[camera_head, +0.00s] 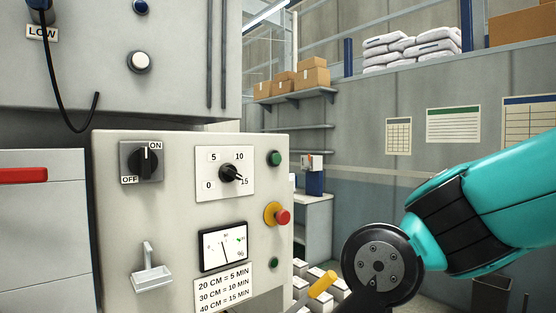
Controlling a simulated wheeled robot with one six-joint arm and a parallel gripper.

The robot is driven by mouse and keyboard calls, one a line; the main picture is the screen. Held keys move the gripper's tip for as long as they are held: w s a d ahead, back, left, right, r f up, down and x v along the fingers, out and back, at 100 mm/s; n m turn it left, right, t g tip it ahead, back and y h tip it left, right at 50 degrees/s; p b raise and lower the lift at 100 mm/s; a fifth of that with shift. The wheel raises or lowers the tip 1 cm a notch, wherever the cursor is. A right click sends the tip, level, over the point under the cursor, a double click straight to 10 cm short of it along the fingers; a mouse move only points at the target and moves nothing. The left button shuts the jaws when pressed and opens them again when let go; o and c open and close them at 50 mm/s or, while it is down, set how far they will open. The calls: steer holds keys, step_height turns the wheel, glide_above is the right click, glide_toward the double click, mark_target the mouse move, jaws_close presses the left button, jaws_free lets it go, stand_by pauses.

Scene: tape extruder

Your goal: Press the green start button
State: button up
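A round green button (274,158) sits on the upper right of the machine's control panel (120,215). A second, smaller green button or lamp (274,263) sits lower on the same right side. I cannot read a label that marks either one as start. My teal arm comes in from the right and ends in a black round joint, to the right of the panel and apart from it. My gripper does not show clearly; the arm's lower end runs out of the bottom of the picture.
Between the green buttons, a red mushroom knob (282,217) on a yellow base sticks out. The panel also bears an ON/OFF switch (146,160), a dial (230,173) and a meter (223,246). A yellow cylinder (322,284) stands near white boxes at the bottom.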

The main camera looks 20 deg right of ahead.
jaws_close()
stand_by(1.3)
